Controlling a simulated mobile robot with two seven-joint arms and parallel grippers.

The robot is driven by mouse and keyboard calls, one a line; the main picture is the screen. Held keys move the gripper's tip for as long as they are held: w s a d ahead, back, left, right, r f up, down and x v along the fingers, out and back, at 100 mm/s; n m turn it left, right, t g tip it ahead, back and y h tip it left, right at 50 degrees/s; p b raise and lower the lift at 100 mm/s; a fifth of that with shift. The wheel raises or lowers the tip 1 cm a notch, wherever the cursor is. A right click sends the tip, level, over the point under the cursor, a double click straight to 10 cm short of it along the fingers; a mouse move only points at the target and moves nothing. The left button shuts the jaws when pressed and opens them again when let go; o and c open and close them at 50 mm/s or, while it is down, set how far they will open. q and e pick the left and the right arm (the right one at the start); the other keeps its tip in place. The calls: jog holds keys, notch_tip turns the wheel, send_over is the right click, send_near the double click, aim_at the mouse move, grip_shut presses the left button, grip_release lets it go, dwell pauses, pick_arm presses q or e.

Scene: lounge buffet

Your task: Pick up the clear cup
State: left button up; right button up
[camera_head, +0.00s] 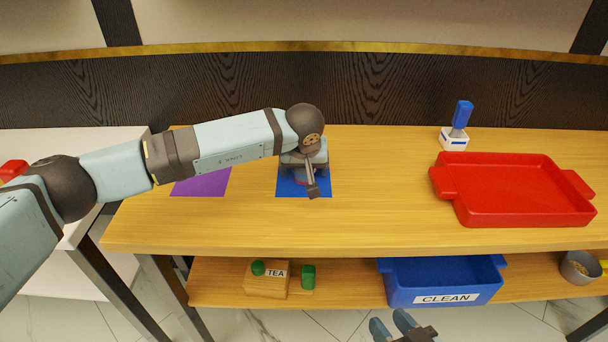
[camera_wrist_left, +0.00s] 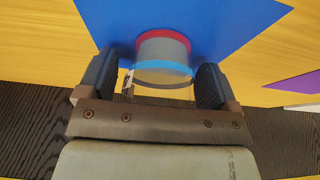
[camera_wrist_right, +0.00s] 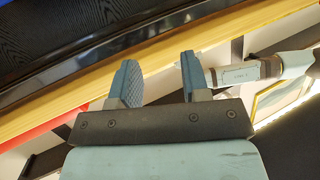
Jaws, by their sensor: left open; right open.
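The clear cup (camera_wrist_left: 162,69) stands on the blue mat (camera_wrist_left: 205,22) in the left wrist view. It is see-through, with a blue band and a red ring. My left gripper (camera_wrist_left: 156,78) is open, with one finger on each side of the cup; I cannot tell whether they touch it. In the head view my left gripper (camera_head: 305,172) is over the blue mat (camera_head: 319,188) and hides most of the cup. My right gripper (camera_head: 391,320) is open and empty, low in front of the table; it also shows in the right wrist view (camera_wrist_right: 157,76).
A purple mat (camera_head: 202,184) lies left of the blue mat. A red tray (camera_head: 520,215) and a blue-and-white item (camera_head: 454,138) stand to the right.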

pick_arm(q)
jog(key=shift+r, duration=0.1)
jog(key=c, duration=1.1)
pick_arm(e)
jog(key=shift+w+r, duration=0.1)
jog(key=shift+r, duration=0.05)
pick_arm(q)
jog(key=shift+r, duration=0.4)
notch_tip(320, 180, up, 19)
jog(key=p, duration=0.3)
jog(key=shift+r, duration=0.1)
pick_arm(e)
jog(key=f, duration=0.1)
jog(key=s+d+f+g, duration=0.1)
jog(key=s+d+f+g+h, duration=0.1)
jog(key=shift+d+f, duration=0.1)
jog(key=shift+f, duration=0.3)
